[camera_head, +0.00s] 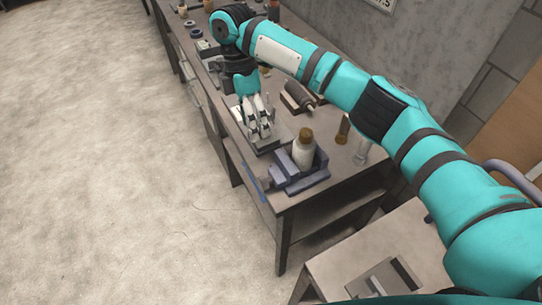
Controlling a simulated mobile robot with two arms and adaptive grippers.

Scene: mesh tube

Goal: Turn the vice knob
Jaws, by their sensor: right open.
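A blue-grey vice (287,176) sits on the near end of the workbench. A pale bottle (303,153) with a brown top stands upright at the vice, seemingly between its jaws. A thin blue strip hangs at the bench's front edge beside the vice; I cannot tell whether it is part of the knob. My right gripper (264,130) is open and points down over a flat grey metal block just beyond the vice. Its fingers hide part of that block, and contact is unclear. My left gripper is out of view.
The long workbench (345,183) runs away along the wall. A dark cylinder on a wooden block (299,98) and small upright items stand behind the gripper. A lower table (335,268) is at the near right. The floor at left is clear.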

